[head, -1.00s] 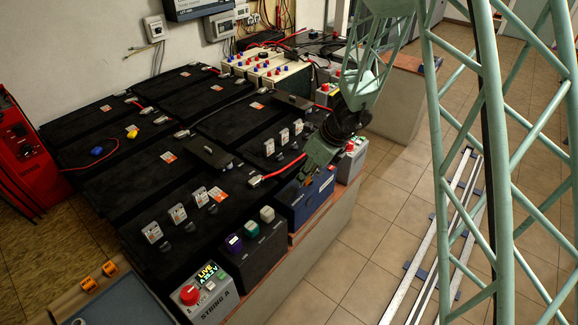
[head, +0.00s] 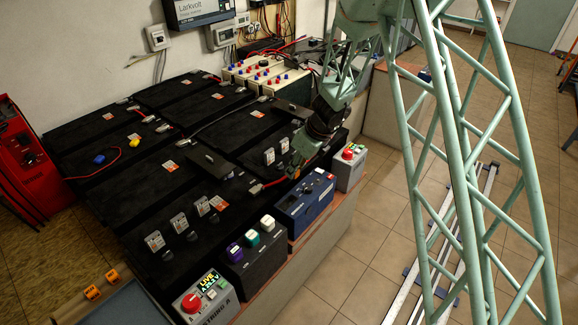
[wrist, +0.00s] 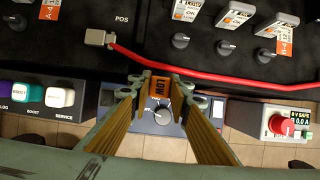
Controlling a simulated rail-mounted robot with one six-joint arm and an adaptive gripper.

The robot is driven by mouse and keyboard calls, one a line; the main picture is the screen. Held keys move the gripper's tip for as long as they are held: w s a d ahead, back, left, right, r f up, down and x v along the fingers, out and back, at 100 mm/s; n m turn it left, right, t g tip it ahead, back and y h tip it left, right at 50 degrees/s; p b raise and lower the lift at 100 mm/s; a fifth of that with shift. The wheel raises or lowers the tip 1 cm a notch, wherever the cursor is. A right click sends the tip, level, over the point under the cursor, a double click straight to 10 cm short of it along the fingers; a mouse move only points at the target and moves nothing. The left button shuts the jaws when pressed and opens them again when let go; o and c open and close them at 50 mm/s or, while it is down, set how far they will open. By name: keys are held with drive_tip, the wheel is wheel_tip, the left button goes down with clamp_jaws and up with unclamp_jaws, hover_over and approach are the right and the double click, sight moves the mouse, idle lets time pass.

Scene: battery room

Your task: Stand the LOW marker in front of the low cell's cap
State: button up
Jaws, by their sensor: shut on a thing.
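My gripper (wrist: 160,88) is shut on the small orange LOW marker (wrist: 158,89) in the wrist view, its lettering facing the camera. Round dark caps (wrist: 181,41), (wrist: 226,47) and (wrist: 264,56) sit in a row on the black battery top beyond the gripper. Upright cards (wrist: 235,15) stand behind them. The marker appears above the surface, apart from the caps.
A red cable (wrist: 215,72) runs from a POS terminal (wrist: 98,38) between gripper and caps. The blue box (head: 305,200) with a knob lies below the gripper. A red-button box (head: 349,160) stands right, a button box (head: 256,245) left.

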drive_tip(key=shift+w+a+f+p, duration=0.1)
drive_tip(key=shift+w+a, duration=0.3)
drive_tip(key=shift+w, duration=0.55)
drive_tip(key=shift+w+a+f+p, duration=0.1)
drive_tip(key=shift+w+a, duration=0.3)
drive_tip(key=shift+w, duration=0.55)
drive_tip(key=shift+w+a+f+p, duration=0.1)
drive_tip(key=shift+w+a, duration=0.3)
drive_tip(key=shift+w, duration=0.55)
drive_tip(key=shift+f+b, duration=0.85)
drive_tip(key=shift+f, duration=0.95)
drive_tip(key=shift+f, duration=0.15)
drive_tip(key=o, duration=0.7)
drive_tip(key=shift+o, duration=0.2)
drive_tip(key=p+v, duration=0.3)
drive_tip(key=v, duration=0.9)
drive_tip(key=shift+r+p, duration=0.2)
drive_tip(key=shift+p, duration=0.15)
drive_tip(key=shift+r, duration=0.1)
